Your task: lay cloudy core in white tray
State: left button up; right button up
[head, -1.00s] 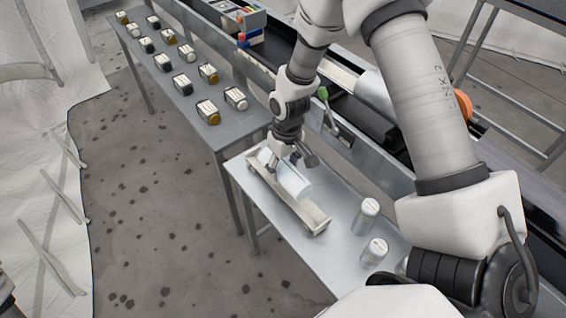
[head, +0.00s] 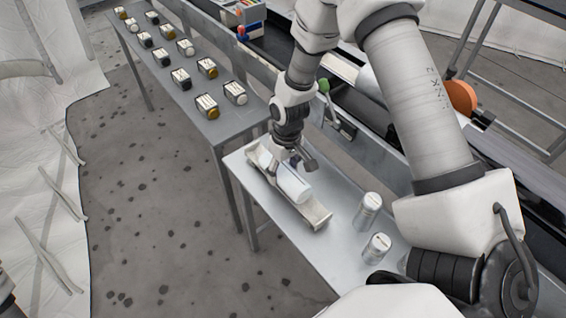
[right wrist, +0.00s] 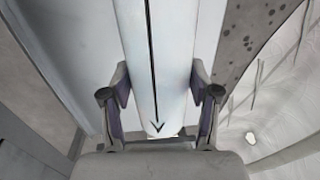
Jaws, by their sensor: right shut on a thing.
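The cloudy core is a pale whitish cylinder (head: 294,187) in the head view, lined up lengthwise with the long white tray (head: 317,217) on the near table. I cannot tell whether it rests on the tray or hangs just above it. My right gripper (head: 291,163) is shut on the core from above, hiding part of it. In the right wrist view the core (right wrist: 170,50) runs between the two fingers of the gripper (right wrist: 160,85), with a black arrow along its top.
Two pale metallic cylinders (head: 369,205) (head: 377,247) stand upright on the near table (head: 290,245), right of the tray. A farther table (head: 165,92) holds several small jars lying in rows. A conveyor (head: 375,165) runs behind the tables.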

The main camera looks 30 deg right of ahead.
jog(key=shift+f, duration=0.25)
dwell(0.3)
jog(key=o, duration=1.6)
jog(key=r, duration=0.8)
jog(key=d+r, duration=0.1)
jog(key=r, duration=0.3)
jog(key=shift+w, duration=0.1)
